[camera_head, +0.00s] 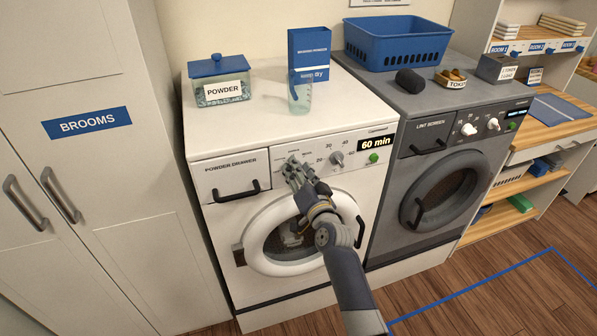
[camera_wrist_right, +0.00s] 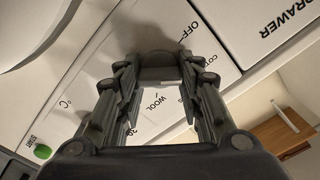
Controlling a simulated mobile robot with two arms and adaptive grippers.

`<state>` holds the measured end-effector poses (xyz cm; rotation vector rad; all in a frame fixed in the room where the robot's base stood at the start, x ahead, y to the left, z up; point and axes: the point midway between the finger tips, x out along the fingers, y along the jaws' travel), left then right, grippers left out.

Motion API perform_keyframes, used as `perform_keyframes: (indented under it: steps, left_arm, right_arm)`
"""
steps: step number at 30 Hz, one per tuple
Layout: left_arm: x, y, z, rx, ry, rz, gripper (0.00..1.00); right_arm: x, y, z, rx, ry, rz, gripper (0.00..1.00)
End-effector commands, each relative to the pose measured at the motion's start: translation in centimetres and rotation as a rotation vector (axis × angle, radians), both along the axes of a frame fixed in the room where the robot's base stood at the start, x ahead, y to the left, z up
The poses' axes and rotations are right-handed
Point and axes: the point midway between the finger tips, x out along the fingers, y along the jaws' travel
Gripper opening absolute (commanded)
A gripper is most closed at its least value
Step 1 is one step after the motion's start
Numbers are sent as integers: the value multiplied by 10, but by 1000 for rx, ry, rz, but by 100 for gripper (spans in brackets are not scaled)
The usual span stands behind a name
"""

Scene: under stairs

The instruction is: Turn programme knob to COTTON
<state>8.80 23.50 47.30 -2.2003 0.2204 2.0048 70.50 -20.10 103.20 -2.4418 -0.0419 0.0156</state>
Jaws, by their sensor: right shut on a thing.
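The white washing machine (camera_head: 222,178) stands left of the grey machine, with its programme knob at the left part of the control panel. My right gripper (camera_head: 292,166) reaches up to that panel and hides the knob in the head view. In the right wrist view my gripper (camera_wrist_right: 160,82) is shut on the dark programme knob (camera_wrist_right: 160,66), held between the fingertips. Printed words OFF and WOOL show around the knob; other labels are partly covered by the fingers. I cannot tell which label the knob points to. My left gripper is not in view.
The second knob (camera_head: 337,158), 60 min display (camera_head: 376,142) and green button (camera_head: 374,157) lie right of my gripper. The powder drawer handle (camera_head: 236,192) is to the left. A powder box (camera_head: 220,93) and measuring jug (camera_head: 300,92) stand on top. The door bulges below.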

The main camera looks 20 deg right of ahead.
Motion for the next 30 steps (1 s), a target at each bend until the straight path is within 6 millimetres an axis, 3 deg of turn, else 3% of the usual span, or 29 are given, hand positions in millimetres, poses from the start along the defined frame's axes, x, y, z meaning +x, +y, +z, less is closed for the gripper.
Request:
perform_keyframes:
  steps: [1, 3, 17, 30]
  left_arm:
    - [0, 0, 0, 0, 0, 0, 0]
    - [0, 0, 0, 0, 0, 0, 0]
    - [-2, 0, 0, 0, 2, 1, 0]
    - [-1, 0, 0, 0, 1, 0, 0]
  right_arm:
    - [0, 0, 1, 0, -2, -1, 41]
    - [0, 0, 1, -1, -2, -1, 55]
    - [-8, 0, -1, -1, 1, -1, 55]
    - [-86, -3, -1, -1, 1, -1, 55]
